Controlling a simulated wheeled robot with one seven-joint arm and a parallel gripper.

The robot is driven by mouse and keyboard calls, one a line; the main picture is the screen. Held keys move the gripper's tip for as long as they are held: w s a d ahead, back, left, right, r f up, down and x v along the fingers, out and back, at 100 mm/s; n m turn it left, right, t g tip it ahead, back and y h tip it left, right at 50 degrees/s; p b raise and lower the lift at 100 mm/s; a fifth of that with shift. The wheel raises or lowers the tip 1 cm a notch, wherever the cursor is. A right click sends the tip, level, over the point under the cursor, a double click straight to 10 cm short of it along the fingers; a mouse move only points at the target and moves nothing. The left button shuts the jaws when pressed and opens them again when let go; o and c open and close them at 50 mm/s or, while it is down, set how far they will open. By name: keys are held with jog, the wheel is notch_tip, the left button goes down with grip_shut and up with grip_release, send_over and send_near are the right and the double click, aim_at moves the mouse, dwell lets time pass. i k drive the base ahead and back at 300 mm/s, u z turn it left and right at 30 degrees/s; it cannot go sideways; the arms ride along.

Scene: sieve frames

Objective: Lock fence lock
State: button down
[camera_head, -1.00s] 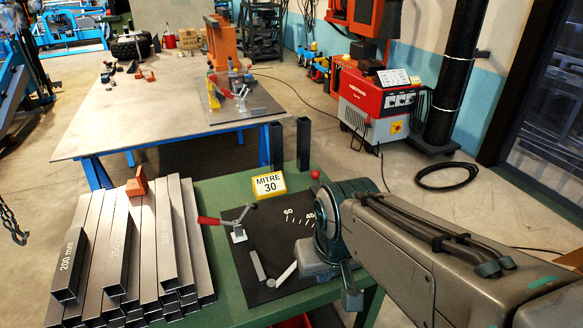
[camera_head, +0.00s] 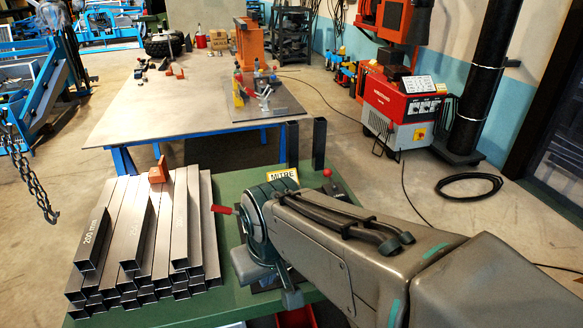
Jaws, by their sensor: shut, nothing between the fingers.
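The black mitre plate (camera_head: 262,289) lies on the green bench, and my arm covers most of it. A red clamp handle (camera_head: 222,209) sticks out to the left of my wrist; the rest of that clamp is hidden. A red ball knob (camera_head: 327,173) shows at the back right, beyond my forearm. I cannot tell which of these, if either, is the fence lock. The yellow-edged MITRE sign (camera_head: 283,176) is partly covered by my wrist. My wrist is over the plate, and my gripper's fingers are hidden behind it.
Two dark upright posts (camera_head: 319,143) stand behind. A large table (camera_head: 190,105) and a red welder (camera_head: 400,105) are farther back.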

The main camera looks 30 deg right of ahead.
aim_at(327, 172)
jog(key=z, duration=0.05)
jog(key=k, duration=0.5)
jog(key=z, duration=0.75)
jog(key=i, duration=0.5)
